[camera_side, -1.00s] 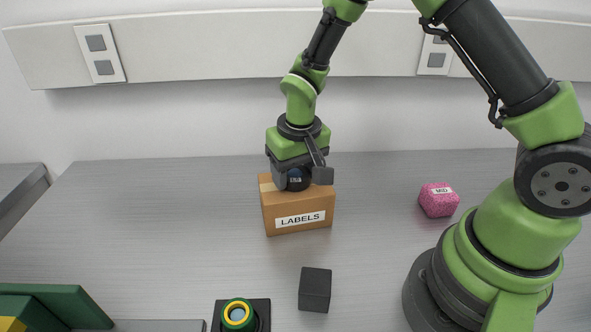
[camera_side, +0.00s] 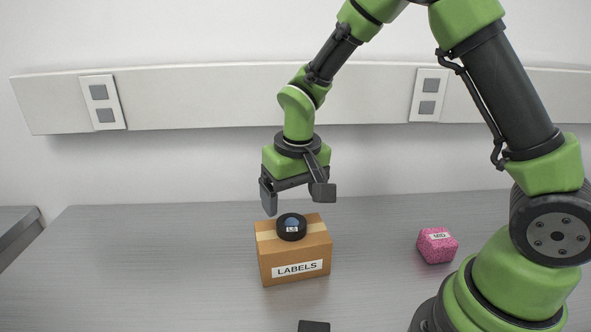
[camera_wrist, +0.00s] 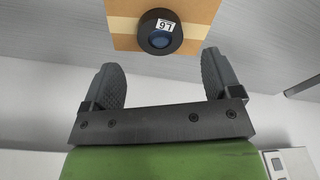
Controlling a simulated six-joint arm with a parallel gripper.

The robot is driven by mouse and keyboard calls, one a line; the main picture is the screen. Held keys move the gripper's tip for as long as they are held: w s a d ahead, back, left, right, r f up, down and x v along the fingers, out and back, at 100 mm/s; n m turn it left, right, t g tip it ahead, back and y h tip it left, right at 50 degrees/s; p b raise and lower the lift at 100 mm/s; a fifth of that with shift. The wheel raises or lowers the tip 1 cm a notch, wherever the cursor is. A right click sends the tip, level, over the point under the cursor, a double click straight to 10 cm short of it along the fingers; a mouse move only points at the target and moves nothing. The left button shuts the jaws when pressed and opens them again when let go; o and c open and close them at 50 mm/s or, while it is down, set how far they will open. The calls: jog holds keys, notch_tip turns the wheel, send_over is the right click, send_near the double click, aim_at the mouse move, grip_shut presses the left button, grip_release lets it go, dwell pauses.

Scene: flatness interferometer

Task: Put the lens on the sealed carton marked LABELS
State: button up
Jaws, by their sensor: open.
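The lens (camera_side: 291,228) is a short black cylinder with a bluish glass top and a small white label. It rests on top of the brown carton (camera_side: 293,269) marked LABELS, over its pale tape strip. My gripper (camera_side: 296,203) is open and empty above the carton, its two fingers apart and clear of the lens. In the wrist view the lens (camera_wrist: 159,32) sits on the carton top (camera_wrist: 201,14), beyond my open fingertips (camera_wrist: 162,75).
A pink speckled block (camera_side: 437,246) with a white label lies on the bench to the right. A dark block (camera_side: 313,326) shows partly at the bottom edge. The grey bench (camera_side: 150,260) left of the carton is clear. A wall rail with sockets (camera_side: 103,102) runs behind.

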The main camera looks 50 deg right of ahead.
aim_at(295, 227)
jog(key=s+r+t+y, duration=0.1)
jog(key=s+r, duration=0.3)
jog(key=r, duration=0.3)
jog(key=s+r+t, duration=0.2)
jog(key=s+r, duration=0.3)
jog(key=r, duration=0.3)
jog(key=s+r+t+y, duration=0.1)
jog(key=s+t, duration=0.1)
jog(key=s, duration=0.6)
jog(key=shift+s+a+r+t, duration=0.25)
jog(key=shift+s+a+t, duration=0.05)
jog(key=shift+a+t, duration=0.1)
